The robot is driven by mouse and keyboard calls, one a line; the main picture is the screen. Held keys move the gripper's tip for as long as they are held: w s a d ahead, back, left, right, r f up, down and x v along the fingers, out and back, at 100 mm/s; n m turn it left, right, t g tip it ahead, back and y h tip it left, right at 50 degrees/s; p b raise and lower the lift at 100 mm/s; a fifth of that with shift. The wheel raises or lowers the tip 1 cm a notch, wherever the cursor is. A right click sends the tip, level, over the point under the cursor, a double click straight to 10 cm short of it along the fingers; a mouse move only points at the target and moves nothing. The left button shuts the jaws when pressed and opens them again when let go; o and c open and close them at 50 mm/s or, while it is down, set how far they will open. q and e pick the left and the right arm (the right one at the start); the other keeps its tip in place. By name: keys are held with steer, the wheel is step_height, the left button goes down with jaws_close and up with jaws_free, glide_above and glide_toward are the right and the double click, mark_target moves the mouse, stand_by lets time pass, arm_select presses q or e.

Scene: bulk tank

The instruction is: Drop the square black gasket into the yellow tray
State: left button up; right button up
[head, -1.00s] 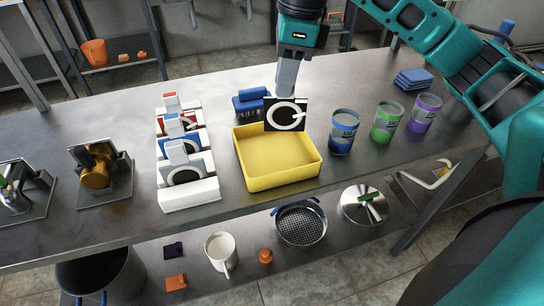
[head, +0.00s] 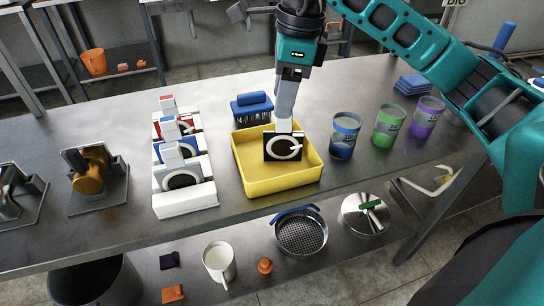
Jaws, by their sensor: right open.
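The square black gasket (head: 270,153), with a white ring-shaped area in its middle, is inside the outline of the yellow tray (head: 284,184), near the tray's middle. It looks upright, facing me. Whether its lower edge touches the tray floor I cannot tell. My right gripper (head: 284,126) points down from above, with its fingertips at the gasket's top edge. The jaws are open, though the gap between the fingers is hard to see from here. My left gripper is not in view.
A white rack (head: 187,202) with several slots stands left of the tray. Blue (head: 344,137), green (head: 388,126) and purple (head: 427,118) cans stand to the right. A lower shelf holds a mug (head: 218,262) and a sieve (head: 300,235).

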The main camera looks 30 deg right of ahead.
arm_select(q)
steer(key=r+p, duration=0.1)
steer(key=p, duration=0.1)
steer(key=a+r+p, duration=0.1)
steer(key=p, duration=0.1)
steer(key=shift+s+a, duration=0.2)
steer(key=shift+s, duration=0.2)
arm_select(e)
step_height(320, 180, up, 13)
steer(key=s+d, duration=0.1)
steer(key=shift+d, duration=0.35)
steer(key=shift+f, duration=0.15)
